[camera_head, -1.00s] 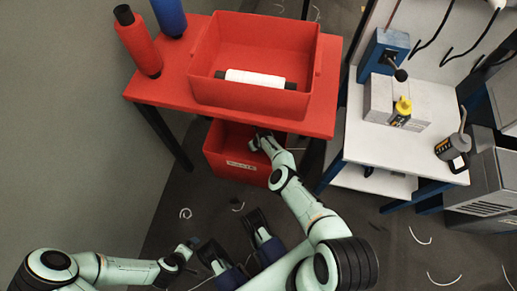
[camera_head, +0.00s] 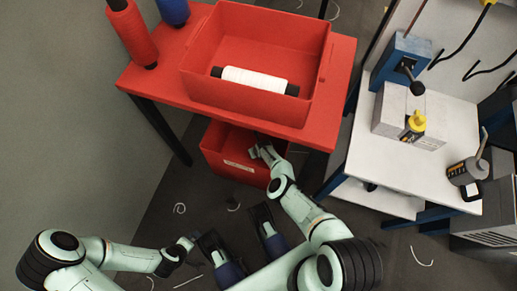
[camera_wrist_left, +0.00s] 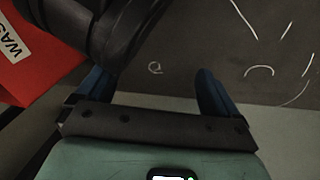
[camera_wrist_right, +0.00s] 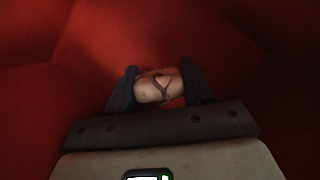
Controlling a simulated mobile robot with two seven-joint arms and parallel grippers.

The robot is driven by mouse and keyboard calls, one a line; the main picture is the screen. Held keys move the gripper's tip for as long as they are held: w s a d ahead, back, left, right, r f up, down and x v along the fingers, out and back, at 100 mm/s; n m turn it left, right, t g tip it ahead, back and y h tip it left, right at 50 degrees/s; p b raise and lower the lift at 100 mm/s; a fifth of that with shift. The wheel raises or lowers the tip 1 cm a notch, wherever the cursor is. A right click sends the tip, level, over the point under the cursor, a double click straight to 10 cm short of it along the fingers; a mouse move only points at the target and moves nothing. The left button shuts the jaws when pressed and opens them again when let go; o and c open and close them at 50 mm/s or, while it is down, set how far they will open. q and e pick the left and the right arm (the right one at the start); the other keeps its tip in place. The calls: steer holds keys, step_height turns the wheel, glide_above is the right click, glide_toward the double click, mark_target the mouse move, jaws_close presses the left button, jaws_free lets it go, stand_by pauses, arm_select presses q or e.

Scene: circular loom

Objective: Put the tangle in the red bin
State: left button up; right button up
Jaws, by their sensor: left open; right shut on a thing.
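The lower red bin (camera_head: 222,160) stands on the floor under the red table, with a white label on its front. Its labelled corner also shows in the left wrist view (camera_wrist_left: 35,75). My right gripper (camera_head: 259,153) reaches into or over its right part in the head view. In the right wrist view the right gripper (camera_wrist_right: 158,84) is shut on the tangle (camera_wrist_right: 155,90), a pale, orange-tinted bundle crossed by dark strands, with red walls around it. The tangle is hidden in the head view. My left gripper (camera_head: 188,242) is open and empty above the floor (camera_wrist_left: 152,88).
A larger red crate (camera_head: 205,85) holding a white spool (camera_head: 255,80) sits on the red table (camera_head: 150,80), directly above the bin. Red (camera_head: 133,32) and blue (camera_head: 173,10) spools stand left. A white workbench (camera_head: 370,150) is at right. Loose thread scraps lie on the dark floor.

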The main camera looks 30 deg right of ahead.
steer(key=shift+f, duration=0.1)
arm_select(q)
steer(key=shift+s+f, duration=0.15)
